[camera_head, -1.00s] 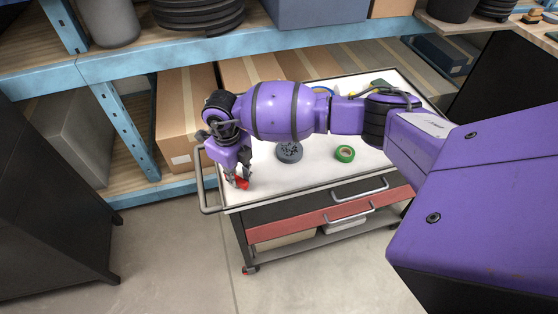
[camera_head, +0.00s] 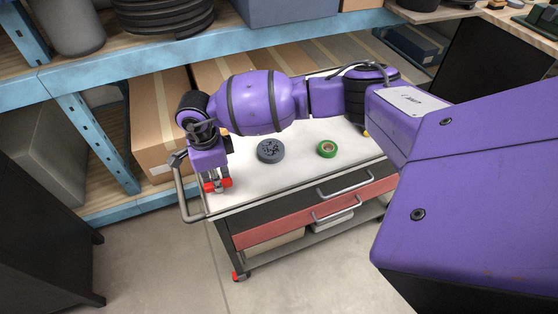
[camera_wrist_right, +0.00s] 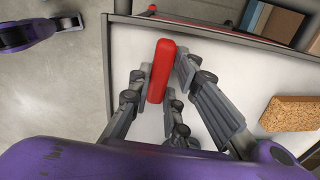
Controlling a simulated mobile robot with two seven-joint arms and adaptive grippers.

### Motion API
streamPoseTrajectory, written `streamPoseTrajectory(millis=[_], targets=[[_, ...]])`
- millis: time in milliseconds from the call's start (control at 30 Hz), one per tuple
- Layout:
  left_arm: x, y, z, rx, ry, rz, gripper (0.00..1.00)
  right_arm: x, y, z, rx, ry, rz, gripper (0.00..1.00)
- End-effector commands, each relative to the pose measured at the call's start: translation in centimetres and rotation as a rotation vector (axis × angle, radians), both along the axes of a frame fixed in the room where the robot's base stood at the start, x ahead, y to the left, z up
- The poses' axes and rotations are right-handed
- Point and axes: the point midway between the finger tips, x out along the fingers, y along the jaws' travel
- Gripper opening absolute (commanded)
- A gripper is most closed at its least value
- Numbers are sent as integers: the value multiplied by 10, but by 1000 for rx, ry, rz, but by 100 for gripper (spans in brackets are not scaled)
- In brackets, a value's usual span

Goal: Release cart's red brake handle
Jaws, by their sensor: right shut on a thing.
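The cart (camera_head: 238,190) has a white top and a grey push handle (camera_head: 185,190) at its left end. My right gripper (camera_head: 216,184) points down at that end, with the red brake handle (camera_head: 226,183) showing between and beside its fingers. In the right wrist view the red brake handle (camera_wrist_right: 160,71) is a long rounded bar. The fingers of my right gripper (camera_wrist_right: 158,80) are shut on it from both sides. A purple part with a grey tip at the top left of the wrist view seems to be my left gripper (camera_wrist_right: 60,25); its fingers cannot be made out.
A dark grey disc (camera_head: 270,151) and a green tape roll (camera_head: 327,149) lie on the cart top. A brown block (camera_wrist_right: 287,113) shows in the wrist view. A blue shelf (camera_head: 100,145) with boxes stands behind. Open floor lies in front, with a dark cabinet (camera_head: 45,220) at left.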

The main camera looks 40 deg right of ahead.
Motion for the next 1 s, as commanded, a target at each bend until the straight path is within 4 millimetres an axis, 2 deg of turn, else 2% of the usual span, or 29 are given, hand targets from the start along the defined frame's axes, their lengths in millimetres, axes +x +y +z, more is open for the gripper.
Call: streamPoseTrajectory(millis=[233,700,733,800,867,1000], targets=[[0,0,-1,1,-1,1,40,2,1,2,2,-5,64,0],[-1,0,-3,1,3,1,40,2,2,3,2,-6,77,0],[-2,0,-3,1,4,1,40,2,2,3,2,-6,77,20],[-2,0,-3,1,5,1,40,2,1,3,2,-6,76,29],[-2,0,-4,1,6,1,40,2,1,3,2,-5,76,36],[-3,0,-4,1,7,1,40,2,1,2,2,-4,75,36]])
